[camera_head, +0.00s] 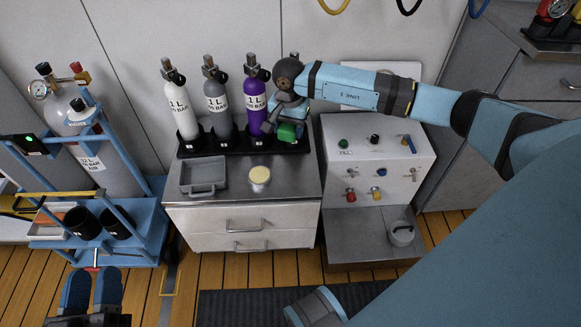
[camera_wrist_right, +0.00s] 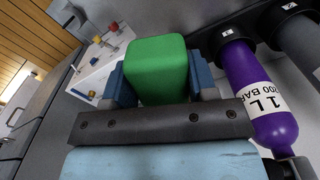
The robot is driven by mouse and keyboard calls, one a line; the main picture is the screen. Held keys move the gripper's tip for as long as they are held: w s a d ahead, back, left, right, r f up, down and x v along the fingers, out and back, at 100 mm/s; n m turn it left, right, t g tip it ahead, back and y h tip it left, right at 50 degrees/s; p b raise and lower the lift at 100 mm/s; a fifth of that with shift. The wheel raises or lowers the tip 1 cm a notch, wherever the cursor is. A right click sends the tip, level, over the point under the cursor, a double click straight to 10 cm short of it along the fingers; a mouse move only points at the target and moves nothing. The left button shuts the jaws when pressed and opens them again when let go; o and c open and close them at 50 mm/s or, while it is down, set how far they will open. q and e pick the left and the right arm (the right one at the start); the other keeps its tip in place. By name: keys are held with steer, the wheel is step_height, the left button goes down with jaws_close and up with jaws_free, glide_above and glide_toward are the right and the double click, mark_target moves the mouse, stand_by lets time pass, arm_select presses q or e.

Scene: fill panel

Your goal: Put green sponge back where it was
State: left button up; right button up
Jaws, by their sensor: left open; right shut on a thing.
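The green sponge (camera_head: 288,132) is in my right gripper (camera_head: 287,117), over the right end of the black bottle rack, just right of the purple bottle. In the right wrist view the green sponge (camera_wrist_right: 158,68) sits between the two blue fingers of my right gripper (camera_wrist_right: 160,82), which is shut on it. I cannot tell whether the sponge touches the rack. My left gripper (camera_head: 92,290) is open and empty at the lower left, over the floor and well away from the cabinet.
White (camera_head: 180,102), grey (camera_head: 217,102) and purple (camera_head: 255,100) bottles stand in the rack (camera_head: 200,148). A grey tray (camera_head: 203,188) and a round yellow-topped tin (camera_head: 259,176) sit on the cabinet top, with bare room around them. A valve panel (camera_head: 375,160) stands right.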

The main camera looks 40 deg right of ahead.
steer(key=b, duration=0.5)
glide_above(290, 180)
step_height(290, 180, down, 16)
steer(key=shift+f, duration=0.25)
step_height(290, 180, down, 4)
steer(key=shift+f+b, duration=0.2)
steer(key=shift+b, duration=0.5)
arm_select(q)
step_height(290, 180, down, 9)
steer(key=g, duration=0.3)
steer(key=shift+d+m+g, duration=0.4)
steer(key=shift+d, duration=0.05)
arm_select(e)
steer(key=shift+r, duration=0.1)
arm_select(q)
steer(key=shift+f, duration=0.1)
arm_select(e)
steer(key=shift+f, duration=0.25)
steer(key=o, duration=0.9)
steer(key=shift+r, duration=0.1)
arm_select(q)
steer(key=shift+w, duration=0.15)
arm_select(e)
steer(key=shift+r, duration=0.1)
